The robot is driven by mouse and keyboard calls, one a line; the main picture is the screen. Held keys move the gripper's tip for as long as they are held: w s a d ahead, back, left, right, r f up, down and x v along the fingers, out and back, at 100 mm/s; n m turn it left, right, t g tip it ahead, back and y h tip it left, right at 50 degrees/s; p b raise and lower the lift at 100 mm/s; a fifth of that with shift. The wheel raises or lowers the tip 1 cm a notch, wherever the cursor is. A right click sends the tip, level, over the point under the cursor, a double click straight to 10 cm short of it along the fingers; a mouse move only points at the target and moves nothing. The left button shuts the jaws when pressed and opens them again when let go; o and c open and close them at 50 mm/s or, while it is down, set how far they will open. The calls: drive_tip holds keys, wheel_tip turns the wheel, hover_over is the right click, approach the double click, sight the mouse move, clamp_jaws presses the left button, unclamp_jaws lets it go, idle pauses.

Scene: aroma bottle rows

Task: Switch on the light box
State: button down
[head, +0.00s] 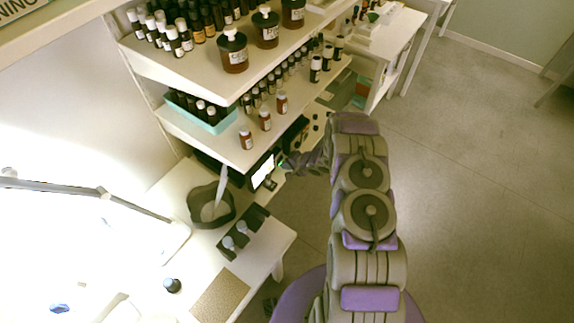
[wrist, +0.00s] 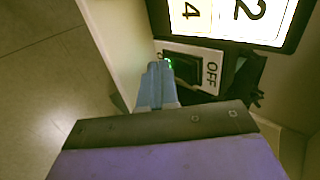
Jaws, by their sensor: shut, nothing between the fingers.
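The light box (head: 263,171) stands under the lower shelf at the desk's right side, its panel bright white. In the wrist view the lit panel (wrist: 215,12) shows black figures, with "4" and "2" readable. Below it is a black rocker switch (wrist: 187,70) on a white plate with the word OFF (wrist: 212,74). A small green glow shows at the switch's left end. My gripper (wrist: 161,69) is shut and empty, its tips at that left end of the switch; I cannot tell if they press on it. In the head view my gripper (head: 287,164) is beside the box.
Shelves of bottles (head: 235,50) stand above the box, with amber bottles (head: 246,138) near the lower shelf's edge. A dark bin (head: 210,205) and a black holder (head: 243,233) are on the desk to the left. The floor at right is clear.

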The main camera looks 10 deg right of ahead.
drive_tip(key=shift+r, duration=0.15)
drive_tip(key=shift+r+p, duration=0.4)
drive_tip(key=shift+r, duration=0.35)
drive_tip(key=shift+s, duration=0.1)
